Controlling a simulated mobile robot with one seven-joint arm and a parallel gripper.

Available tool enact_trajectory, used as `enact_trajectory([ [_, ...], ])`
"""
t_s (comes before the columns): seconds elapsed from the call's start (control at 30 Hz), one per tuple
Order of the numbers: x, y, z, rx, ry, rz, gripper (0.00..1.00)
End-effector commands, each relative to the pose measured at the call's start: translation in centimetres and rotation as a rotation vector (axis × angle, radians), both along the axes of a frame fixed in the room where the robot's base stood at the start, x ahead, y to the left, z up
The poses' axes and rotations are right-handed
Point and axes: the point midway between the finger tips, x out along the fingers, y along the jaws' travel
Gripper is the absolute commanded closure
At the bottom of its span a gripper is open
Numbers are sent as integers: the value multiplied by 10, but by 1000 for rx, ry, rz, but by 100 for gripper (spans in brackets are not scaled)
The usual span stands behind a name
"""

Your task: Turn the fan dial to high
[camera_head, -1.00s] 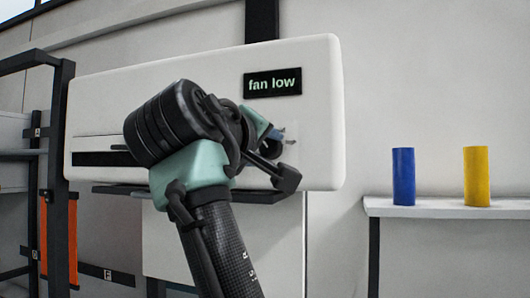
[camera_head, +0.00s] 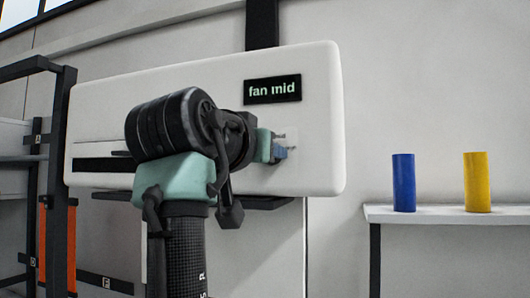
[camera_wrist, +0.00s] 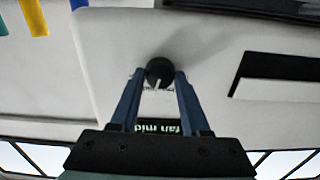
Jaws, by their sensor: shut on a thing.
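The white fan unit (camera_head: 215,70) is on the wall. Its dark display (camera_head: 272,89) reads "fan mid" in the head view. The round black dial (camera_wrist: 159,71) with a pale pointer mark shows in the wrist view, between the blue fingertips of my gripper (camera_wrist: 156,80). My gripper is shut on the dial, one finger on each side. In the head view my gripper (camera_head: 281,147) is at the unit's right part, below the display, and the dial is hidden there. The wrist view looks upside down, with the display's lettering inverted behind the fingers.
A white shelf (camera_head: 440,215) at the right holds a blue cylinder (camera_head: 403,183) and a yellow cylinder (camera_head: 477,182). A dark rack with an orange panel (camera_head: 43,240) stands at the left. The wall between unit and shelf is clear.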

Motion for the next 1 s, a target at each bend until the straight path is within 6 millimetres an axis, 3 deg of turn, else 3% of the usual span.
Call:
enact_trajectory([
  [1.0, 0, 0, 1, 845, -277, 0, 100],
])
